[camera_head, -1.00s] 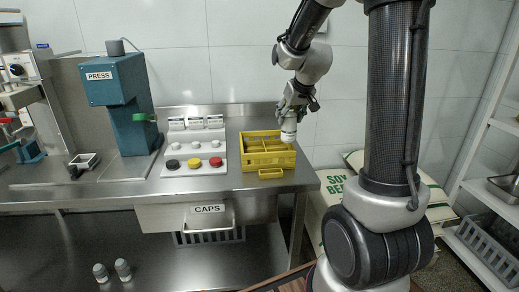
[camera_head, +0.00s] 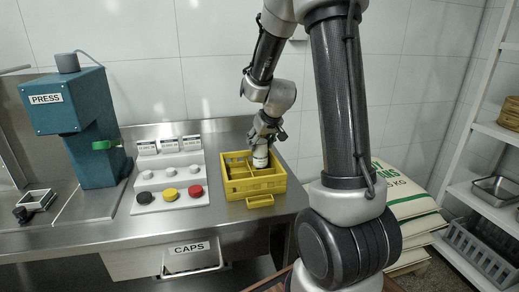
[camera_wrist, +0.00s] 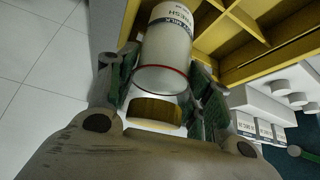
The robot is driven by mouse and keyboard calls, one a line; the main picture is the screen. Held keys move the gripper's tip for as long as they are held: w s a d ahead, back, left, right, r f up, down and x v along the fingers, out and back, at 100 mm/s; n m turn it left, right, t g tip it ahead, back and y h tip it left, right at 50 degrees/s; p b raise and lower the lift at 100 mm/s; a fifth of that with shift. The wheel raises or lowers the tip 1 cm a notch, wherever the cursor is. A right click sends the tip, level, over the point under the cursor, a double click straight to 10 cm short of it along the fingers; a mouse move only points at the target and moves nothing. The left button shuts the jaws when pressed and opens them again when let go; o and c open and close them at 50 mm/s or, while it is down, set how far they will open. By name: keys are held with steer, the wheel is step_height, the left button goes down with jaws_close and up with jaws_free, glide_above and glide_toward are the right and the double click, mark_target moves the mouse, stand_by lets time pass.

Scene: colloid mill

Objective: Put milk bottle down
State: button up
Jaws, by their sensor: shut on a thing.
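The milk bottle (camera_head: 261,157) is white with a dark printed label, and it stands roughly upright at the back right of the yellow crate (camera_head: 258,188). My gripper (camera_head: 265,137) is shut on its upper part. In the wrist view the bottle (camera_wrist: 166,48) lies between the two fingers (camera_wrist: 160,88), with a red ring and a gold-coloured part toward the palm. The crate's dividers (camera_wrist: 245,22) show beside and beyond it. The bottle's base overlaps the rear right compartments; I cannot tell whether it touches the crate floor.
The crate sits on a steel counter (camera_head: 225,222) near its right end. Left of it is a white stepped cap holder (camera_head: 172,180) with black, yellow and red caps. A teal press (camera_head: 85,125) stands further left. Sacks (camera_head: 405,205) and a shelf (camera_head: 485,190) are right.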

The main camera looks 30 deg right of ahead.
steer(key=shift+f, duration=1.2)
steer(key=shift+f, duration=0.1)
steer(key=o, duration=1.2)
steer(key=d+v, duration=0.1)
steer(key=v, duration=1.1)
steer(key=s+a+r, duration=0.2)
steer(key=s, duration=0.6)
steer(key=s+a+r+g, duration=0.1)
steer(key=s+a+r, duration=0.1)
steer(key=s, duration=0.6)
steer(key=s+a+r+n+g, duration=0.1)
steer(key=s+a+r, duration=0.1)
steer(key=s, duration=0.6)
steer(key=shift+s+a+r+y, duration=0.2)
steer(key=shift+s+a+y, duration=0.1)
steer(key=shift+a, duration=0.5)
